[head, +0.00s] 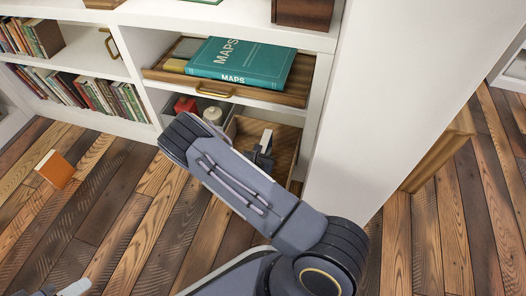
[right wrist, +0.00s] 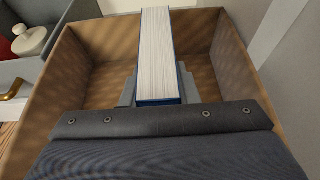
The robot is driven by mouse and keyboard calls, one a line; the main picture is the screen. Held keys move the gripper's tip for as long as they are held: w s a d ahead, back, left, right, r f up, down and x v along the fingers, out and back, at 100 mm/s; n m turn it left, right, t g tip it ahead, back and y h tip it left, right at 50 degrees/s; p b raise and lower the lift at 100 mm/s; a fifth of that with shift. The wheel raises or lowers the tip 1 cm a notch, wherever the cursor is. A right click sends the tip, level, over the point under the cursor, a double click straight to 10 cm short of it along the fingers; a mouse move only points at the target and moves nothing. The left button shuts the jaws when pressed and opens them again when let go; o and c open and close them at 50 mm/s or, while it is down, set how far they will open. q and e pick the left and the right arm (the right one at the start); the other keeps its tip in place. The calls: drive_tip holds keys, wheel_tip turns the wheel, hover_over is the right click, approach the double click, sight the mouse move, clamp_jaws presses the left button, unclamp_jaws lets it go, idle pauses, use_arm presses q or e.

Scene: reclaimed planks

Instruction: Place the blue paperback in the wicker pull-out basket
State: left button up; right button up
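The blue paperback (right wrist: 160,55) shows in the right wrist view as a thick white page block with thin blue cover edges. My right gripper (right wrist: 160,88) has a finger against each side of it. The brown pull-out basket (right wrist: 237,60) surrounds the book and fingers on the sides in that view. I cannot tell whether the book touches its floor. In the head view my right gripper (head: 262,152) is at the basket (head: 287,140), partly hidden behind my arm, with the book's pale pages (head: 266,138) just showing. My left gripper (head: 72,288) is only partly in view at the bottom left.
A teal MAPS book (head: 240,62) lies on a wooden pull-out tray (head: 297,85) above the basket. Left of the basket are a red item (head: 185,105) and a white lidded pot (head: 213,115). An orange book (head: 55,168) lies on the plank floor. A white panel stands right.

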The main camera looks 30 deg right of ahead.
drive_tip(key=o, duration=0.4)
drive_tip(key=shift+a+r, duration=0.1)
drive_tip(key=shift+r, duration=0.15)
drive_tip(key=p+v, duration=0.4)
drive_tip(key=v, duration=0.7)
drive_tip(key=shift+s+a+r, duration=0.15)
drive_tip(key=shift+s+a, duration=0.1)
drive_tip(key=shift+s, duration=0.05)
